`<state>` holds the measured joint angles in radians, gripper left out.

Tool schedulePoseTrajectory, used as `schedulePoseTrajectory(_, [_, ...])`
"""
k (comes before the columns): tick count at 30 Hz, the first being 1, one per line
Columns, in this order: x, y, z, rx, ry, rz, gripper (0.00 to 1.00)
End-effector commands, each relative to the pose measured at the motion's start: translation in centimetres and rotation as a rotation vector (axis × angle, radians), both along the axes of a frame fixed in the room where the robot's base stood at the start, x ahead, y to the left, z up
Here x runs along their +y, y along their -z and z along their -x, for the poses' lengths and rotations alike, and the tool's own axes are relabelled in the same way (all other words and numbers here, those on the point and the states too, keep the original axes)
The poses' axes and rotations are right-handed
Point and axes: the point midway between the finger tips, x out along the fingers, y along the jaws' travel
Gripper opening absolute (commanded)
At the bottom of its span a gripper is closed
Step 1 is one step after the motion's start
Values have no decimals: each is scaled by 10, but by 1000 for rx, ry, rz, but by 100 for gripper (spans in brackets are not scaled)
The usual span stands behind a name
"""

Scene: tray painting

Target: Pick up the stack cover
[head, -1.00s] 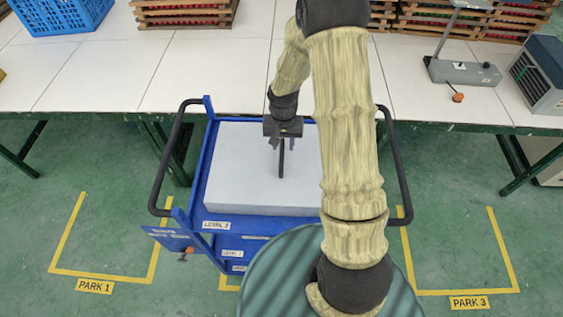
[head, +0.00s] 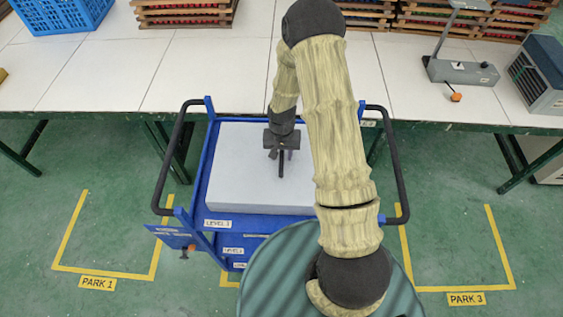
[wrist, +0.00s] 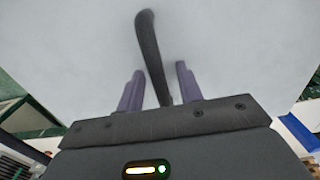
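The stack cover (head: 235,180) is a pale grey slab lying on top of the blue cart. A dark upright bar handle stands on it near its middle; the handle (wrist: 148,45) also shows in the wrist view. My gripper (head: 281,158) is above the cover at the handle, pointing down. In the wrist view, the two purple fingers of my gripper (wrist: 158,85) are apart, one on each side of the handle, with gaps between. The far end of the handle reaches beyond the fingertips. My arm hides the cover's right part in the head view.
The blue cart (head: 212,215) has dark side rails and level labels. A long white table (head: 130,75) behind it carries a blue crate (head: 62,15), stacked wooden trays (head: 185,14) and a grey lamp-like device (head: 463,72). Floor bays PARK 1 and PARK 3 are empty.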

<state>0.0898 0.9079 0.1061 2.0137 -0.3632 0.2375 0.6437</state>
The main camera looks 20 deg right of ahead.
Motion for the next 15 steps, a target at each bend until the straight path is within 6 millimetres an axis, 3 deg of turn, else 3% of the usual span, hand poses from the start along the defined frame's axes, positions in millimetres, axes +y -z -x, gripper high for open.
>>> schedulePoseTrajectory(5, [0,0,0,0,0,0,36])
schedulePoseTrajectory(10, [0,0,0,0,0,0,3])
schedulePoseTrajectory(15, [0,0,0,0,0,0,0])
